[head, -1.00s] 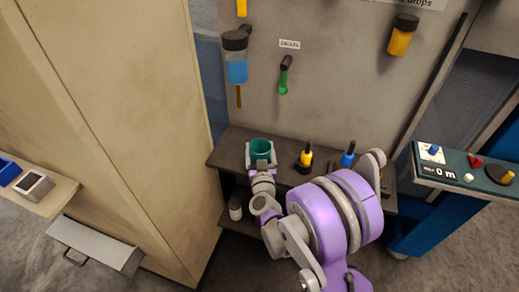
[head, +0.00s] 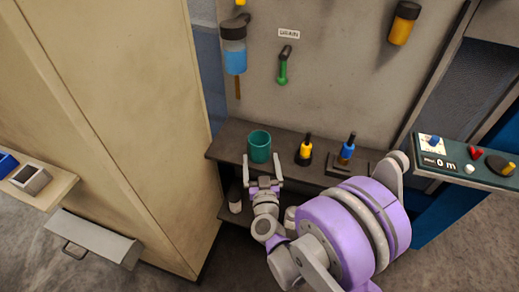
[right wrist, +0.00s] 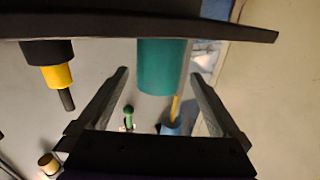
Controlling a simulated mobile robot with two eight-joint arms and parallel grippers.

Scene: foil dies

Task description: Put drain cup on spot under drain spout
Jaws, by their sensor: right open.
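The drain cup (head: 259,147), a teal cylinder, stands upright on the dark shelf (head: 226,148). It also shows in the right wrist view (right wrist: 162,68), which looks upside down. The green drain spout (head: 283,71) hangs on the grey panel under a "DRAIN" label. In the head view the cup is below it and a little to the left; I cannot tell whether it is exactly under the spout. No marked spot is visible. My right gripper (head: 265,177) is open and empty, just in front of the cup, its fingers pointing at it. My left gripper is not in view.
A yellow-and-black tool (head: 305,151) and a blue-and-black tool (head: 347,150) stand on the shelf to the cup's right. A blue bottle (head: 234,62) hangs on the panel. A tall beige cabinet (head: 110,120) stands left. A white container (head: 235,200) sits below the shelf.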

